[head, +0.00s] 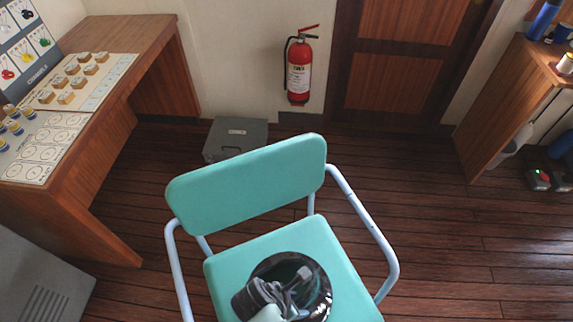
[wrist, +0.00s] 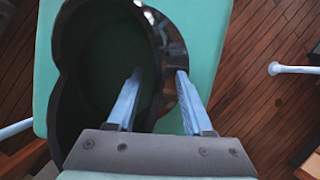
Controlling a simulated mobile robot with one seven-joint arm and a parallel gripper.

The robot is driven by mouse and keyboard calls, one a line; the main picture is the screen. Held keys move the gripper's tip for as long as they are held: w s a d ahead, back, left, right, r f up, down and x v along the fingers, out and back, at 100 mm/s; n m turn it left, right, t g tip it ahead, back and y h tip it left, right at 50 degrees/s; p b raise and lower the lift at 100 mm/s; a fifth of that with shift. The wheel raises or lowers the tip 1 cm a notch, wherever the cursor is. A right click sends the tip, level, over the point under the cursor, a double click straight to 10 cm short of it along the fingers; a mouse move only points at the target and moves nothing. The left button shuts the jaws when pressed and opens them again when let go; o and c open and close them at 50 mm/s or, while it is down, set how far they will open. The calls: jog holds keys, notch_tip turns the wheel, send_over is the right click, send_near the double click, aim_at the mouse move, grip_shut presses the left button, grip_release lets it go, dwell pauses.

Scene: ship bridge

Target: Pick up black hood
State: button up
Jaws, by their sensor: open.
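The black hood (head: 321,288) is a glossy, dark, hollow piece lying on the turquoise seat of a chair (head: 235,262). My gripper (head: 303,284) is over it and hides part of it in the head view. In the wrist view the hood (wrist: 68,100) shows as a deep, rounded shell with its hollow facing the camera. My open gripper (wrist: 159,76) has its left finger over the hollow and its right finger near the right rim. Part of the rim shows between the fingers. I cannot tell whether either finger touches it.
The chair's backrest (head: 250,185) and pale blue armrests (head: 372,215) surround the seat. A wooden desk (head: 130,38) stands at left, with a grey box (head: 236,138) on the floor beside it. A fire extinguisher (head: 299,72) hangs on the wall.

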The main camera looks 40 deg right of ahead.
jog(key=shift+d+f, duration=0.15)
jog(key=shift+f, duration=0.2)
jog(key=shift+c, duration=0.3)
grip_shut()
dwell(1.0)
